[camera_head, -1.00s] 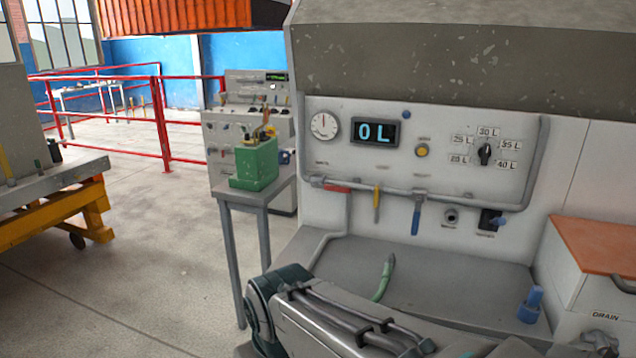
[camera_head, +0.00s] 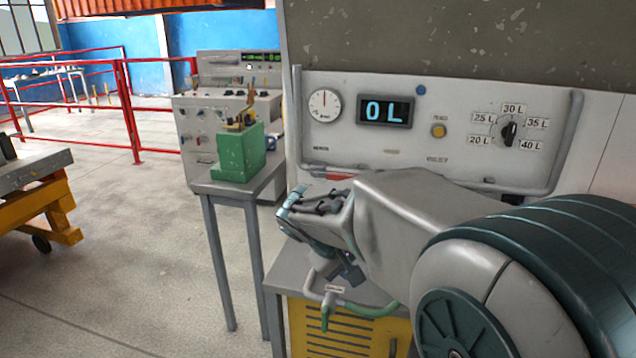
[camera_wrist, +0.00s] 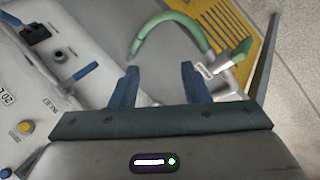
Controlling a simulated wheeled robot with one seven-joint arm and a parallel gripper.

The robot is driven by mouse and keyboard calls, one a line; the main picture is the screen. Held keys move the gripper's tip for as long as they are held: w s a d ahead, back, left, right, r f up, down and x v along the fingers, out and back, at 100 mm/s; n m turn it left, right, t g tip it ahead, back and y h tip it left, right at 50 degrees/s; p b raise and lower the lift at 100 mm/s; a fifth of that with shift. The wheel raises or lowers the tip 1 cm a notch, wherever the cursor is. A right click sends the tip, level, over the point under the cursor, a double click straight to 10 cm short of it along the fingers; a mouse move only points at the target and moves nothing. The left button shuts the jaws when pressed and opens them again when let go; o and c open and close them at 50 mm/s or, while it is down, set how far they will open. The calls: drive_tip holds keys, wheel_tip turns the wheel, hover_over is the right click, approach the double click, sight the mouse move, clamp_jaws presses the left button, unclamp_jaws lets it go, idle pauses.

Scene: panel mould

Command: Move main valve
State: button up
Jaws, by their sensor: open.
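The grey panel (camera_head: 345,155) carries a lever valve with a red handle (camera_head: 338,176), partly hidden behind my arm. I cannot read which valve is labelled main. My gripper (camera_head: 340,266) is open and empty, pointing down at the bench's left front, below the panel. In the wrist view its two blue fingers (camera_wrist: 158,70) stand apart over the grey worktop. A small tap (camera_head: 330,290) with a label and a green hose (camera_head: 372,310) is close to the fingers; in the wrist view the tap (camera_wrist: 222,65) lies just beyond the right finger. A blue lever handle (camera_wrist: 80,75) shows to the left.
The display (camera_head: 386,112) reads 0 L, beside a gauge (camera_head: 324,105) and a selector knob (camera_head: 509,132). A green box of tools (camera_head: 239,155) stands on a small side table (camera_head: 215,187) to the left. A yellow vented front (camera_head: 340,335) is under the bench. Open floor lies at left.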

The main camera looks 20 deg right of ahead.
drive_tip(key=w+d+n+t+h+b, duration=0.1)
drive_tip(key=w+d+h, duration=0.15)
drive_tip(key=w, duration=0.35)
drive_tip(key=w+d+n+t+h+b, duration=0.1)
drive_tip(key=w+h+b, duration=0.15)
drive_tip(key=w, duration=0.45)
drive_tip(key=n+t+h+b, duration=0.1)
drive_tip(key=n+t+h, duration=0.2)
drive_tip(key=t, duration=0.2)
approach(342, 179)
drive_tip(key=p+x, duration=0.2)
drive_tip(key=x, duration=1)
drive_tip(key=shift+w+d+r, duration=0.1)
drive_tip(key=shift+d, duration=0.1)
clamp_jaws()
